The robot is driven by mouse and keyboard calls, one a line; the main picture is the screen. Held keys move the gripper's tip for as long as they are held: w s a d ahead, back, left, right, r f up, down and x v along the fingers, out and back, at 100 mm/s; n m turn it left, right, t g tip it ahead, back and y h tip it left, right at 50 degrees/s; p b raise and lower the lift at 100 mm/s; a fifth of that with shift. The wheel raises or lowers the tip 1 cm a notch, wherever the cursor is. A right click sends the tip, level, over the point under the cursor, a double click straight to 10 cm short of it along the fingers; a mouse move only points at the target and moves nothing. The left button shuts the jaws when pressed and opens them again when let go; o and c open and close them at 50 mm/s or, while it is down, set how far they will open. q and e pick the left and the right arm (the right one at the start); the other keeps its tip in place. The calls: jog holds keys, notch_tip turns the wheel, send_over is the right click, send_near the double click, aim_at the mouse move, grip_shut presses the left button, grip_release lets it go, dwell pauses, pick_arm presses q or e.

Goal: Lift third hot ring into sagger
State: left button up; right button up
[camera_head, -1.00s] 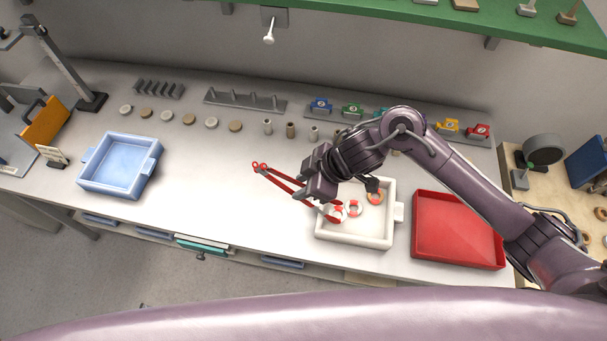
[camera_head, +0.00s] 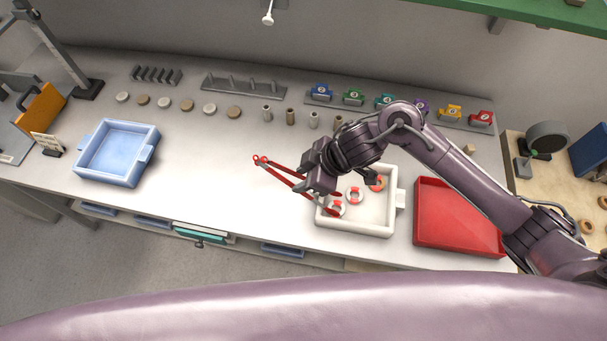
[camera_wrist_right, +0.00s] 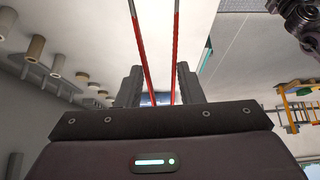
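My right gripper (camera_head: 320,172) is shut on red tongs (camera_head: 285,176); their red arms also show between its fingers in the right wrist view (camera_wrist_right: 150,50). The tong tips reach over the left part of a white tray (camera_head: 376,229), seemingly the sagger. Three orange-red and pale rings show in or over it: one at the tong tips (camera_head: 338,209), one in the middle (camera_head: 355,194) and one toward the back right (camera_head: 378,184). The ring at the tips is partly covered by the tongs. I cannot tell whether it is gripped or touching the tray floor. My left gripper is not identifiable.
A red tray (camera_head: 455,215) stands right of the white one. A blue tray (camera_head: 118,153) stands far left. Small discs, cylinders, a peg rack (camera_head: 243,87) and coloured numbered blocks line the back of the bench. The bench between the blue tray and the tongs is clear.

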notch_tip(320, 180, up, 10)
jog(key=p, duration=0.2)
dwell(0.6)
